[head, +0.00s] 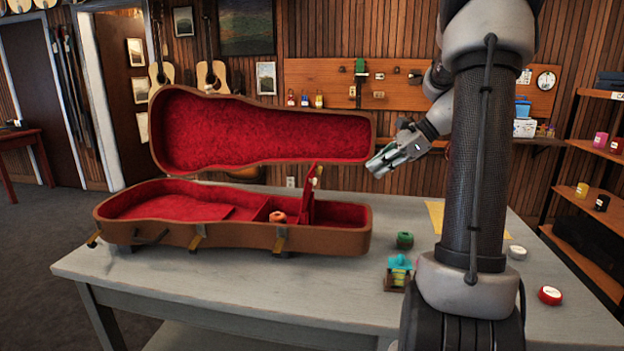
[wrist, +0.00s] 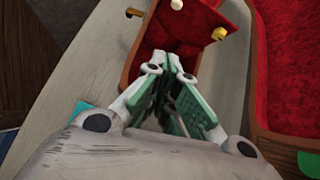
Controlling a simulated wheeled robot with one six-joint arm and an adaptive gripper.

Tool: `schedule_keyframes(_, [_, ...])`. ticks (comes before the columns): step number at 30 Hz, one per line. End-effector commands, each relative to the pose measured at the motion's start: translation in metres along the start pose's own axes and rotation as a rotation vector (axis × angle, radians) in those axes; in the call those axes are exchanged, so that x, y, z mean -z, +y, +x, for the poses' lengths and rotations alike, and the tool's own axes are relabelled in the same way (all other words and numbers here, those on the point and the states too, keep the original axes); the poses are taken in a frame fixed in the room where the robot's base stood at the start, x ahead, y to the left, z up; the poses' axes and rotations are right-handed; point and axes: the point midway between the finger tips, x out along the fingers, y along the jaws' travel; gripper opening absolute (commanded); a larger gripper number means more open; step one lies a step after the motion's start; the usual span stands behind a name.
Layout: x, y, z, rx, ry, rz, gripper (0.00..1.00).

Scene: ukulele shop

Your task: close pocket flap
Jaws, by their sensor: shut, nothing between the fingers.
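The brown ukulele case (head: 330,243) lies open on the grey table, its red-lined lid (head: 262,133) raised at the back. The red pocket flap (head: 309,195) stands up inside the case, right of the middle, with a small yellowish piece near its top. In the wrist view the flap (wrist: 212,22) shows at the top, with a yellow piece (wrist: 219,34) at its edge. My gripper (head: 374,169) is shut and empty, right of the flap and apart from it in the head view. In the wrist view its fingertips (wrist: 170,60) overlap the case end; contact cannot be told.
A small orange-red item (head: 278,217) sits in the case beside the flap. A dark green round item (head: 405,240), a teal-topped item (head: 399,268), a white round tin (head: 517,252) and a red tin (head: 550,295) stand on the table (head: 260,290). The table's front is clear.

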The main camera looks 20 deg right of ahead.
Motion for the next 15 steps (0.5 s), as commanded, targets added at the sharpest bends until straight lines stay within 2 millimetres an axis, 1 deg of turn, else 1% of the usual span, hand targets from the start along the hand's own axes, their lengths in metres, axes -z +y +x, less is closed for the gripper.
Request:
schedule_keyframes(1, [-0.007,-0.002,-0.001,0.004,-0.023,0.050,0.00])
schedule_keyframes(3, [-0.013,-0.002,0.001,0.000,-0.047,0.120,0.00])
schedule_keyframes(8, [-0.015,0.001,0.004,-0.012,-0.053,0.198,0.00])
schedule_keyframes(11, [-0.015,0.001,0.013,-0.014,-0.052,0.203,0.00])
schedule_keyframes(15, [-0.017,0.002,0.038,-0.016,-0.053,0.202,0.00])
